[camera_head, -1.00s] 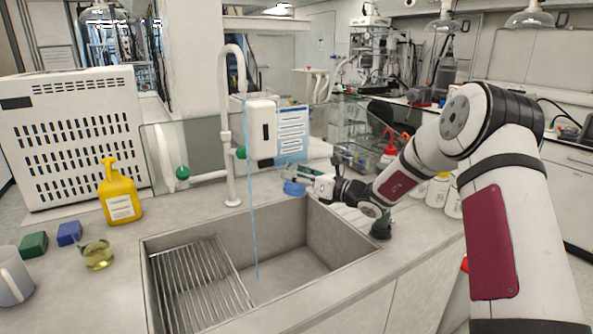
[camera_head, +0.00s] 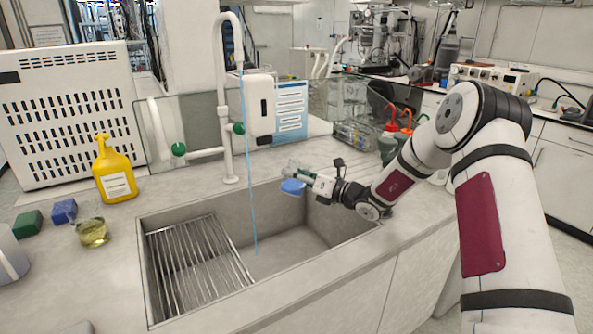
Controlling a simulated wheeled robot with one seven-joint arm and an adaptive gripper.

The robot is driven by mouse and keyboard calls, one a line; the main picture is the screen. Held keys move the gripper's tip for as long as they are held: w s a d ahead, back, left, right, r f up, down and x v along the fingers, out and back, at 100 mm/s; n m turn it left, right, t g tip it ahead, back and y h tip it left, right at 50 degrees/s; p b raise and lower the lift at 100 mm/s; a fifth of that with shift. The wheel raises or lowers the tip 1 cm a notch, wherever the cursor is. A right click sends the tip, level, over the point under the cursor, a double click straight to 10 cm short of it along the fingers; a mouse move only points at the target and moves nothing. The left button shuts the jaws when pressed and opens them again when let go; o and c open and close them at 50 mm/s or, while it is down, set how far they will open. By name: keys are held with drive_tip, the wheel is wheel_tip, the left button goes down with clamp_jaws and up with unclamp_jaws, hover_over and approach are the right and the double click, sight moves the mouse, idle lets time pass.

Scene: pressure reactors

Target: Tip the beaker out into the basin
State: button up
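My gripper (camera_head: 308,178) is over the back right part of the grey sink basin (camera_head: 330,238). It appears shut on a small clear beaker (camera_head: 292,186) with blue liquid in its lower part. The fingers and the glass overlap, so the exact grip is hard to see. The beaker looks roughly upright and is above the basin floor. Another glass beaker (camera_head: 92,233) with yellow liquid stands on the counter left of the basin.
A tall white tap (camera_head: 226,110) stands behind the basin, with a thin blue stream (camera_head: 250,170) falling into it. A metal rack (camera_head: 195,262) fills the basin's left side. A yellow bottle (camera_head: 115,175), blue block (camera_head: 63,211) and green block (camera_head: 27,223) stand left.

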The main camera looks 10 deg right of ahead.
sight(288, 183)
drive_tip(key=s+a+f+m, duration=0.1)
drive_tip(key=m, duration=0.1)
drive_tip(key=a+f+m, duration=0.1)
drive_tip(key=m, duration=0.1)
drive_tip(key=shift+s+p, duration=0.35)
drive_tip(key=shift+s, duration=0.05)
drive_tip(key=m, duration=0.3)
drive_tip(key=a+r+m+p, duration=0.1)
drive_tip(key=shift+s, duration=0.4)
drive_tip(key=m+p, duration=0.1)
drive_tip(key=m, duration=0.1)
drive_tip(key=r+m, duration=0.1)
drive_tip(key=m, duration=0.1)
drive_tip(key=shift+s+r+p, duration=0.1)
drive_tip(key=shift+r+p, duration=0.05)
drive_tip(key=shift+p, duration=0.25)
drive_tip(key=m, duration=0.2)
drive_tip(key=r+m+p, duration=0.1)
drive_tip(key=m, duration=0.1)
drive_tip(key=shift+w, duration=0.2)
drive_tip(key=shift+f, duration=0.1)
